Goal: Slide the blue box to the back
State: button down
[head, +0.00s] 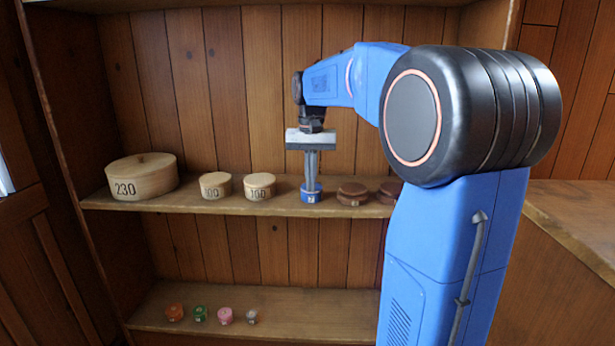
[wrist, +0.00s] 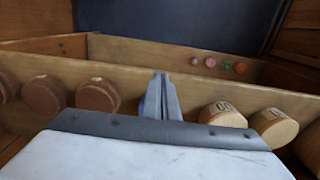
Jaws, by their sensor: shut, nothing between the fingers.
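The small round blue box (head: 311,197) stands upright on the upper shelf, between a cream box and a brown box. My gripper (head: 311,186) points straight down, its fingers shut together and empty. In the head view the fingertips overlap the top of the blue box; I cannot tell whether they touch it. In the wrist view the fingers (wrist: 161,82) hide most of the box, and only a bit of blue shows beside them.
Cream boxes (head: 216,185) and (head: 260,186) and a large box marked 230 (head: 142,176) stand left on the upper shelf (head: 230,205). Brown boxes (head: 352,194) stand right, partly behind my arm. Small coloured boxes (head: 225,316) sit on the lower shelf.

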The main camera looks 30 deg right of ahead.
aim_at(312, 206)
jog(key=f, duration=0.2)
jog(key=w+f, duration=0.1)
jog(key=f, duration=0.1)
jog(key=d+f, duration=0.1)
jog(key=f, duration=0.1)
jog(key=shift+w+f, duration=0.25)
jog(key=shift+f, duration=0.05)
jog(key=shift+w+d, duration=0.65)
jog(key=shift+w, duration=0.2)
jog(key=w+d, duration=0.2)
jog(key=w, duration=0.1)
jog(key=w+d, duration=0.3)
jog(key=w, duration=0.1)
jog(key=w+d, duration=0.2)
jog(key=w, duration=0.2)
jog(key=shift+w+d, duration=0.1)
jog(key=shift+d, duration=0.2)
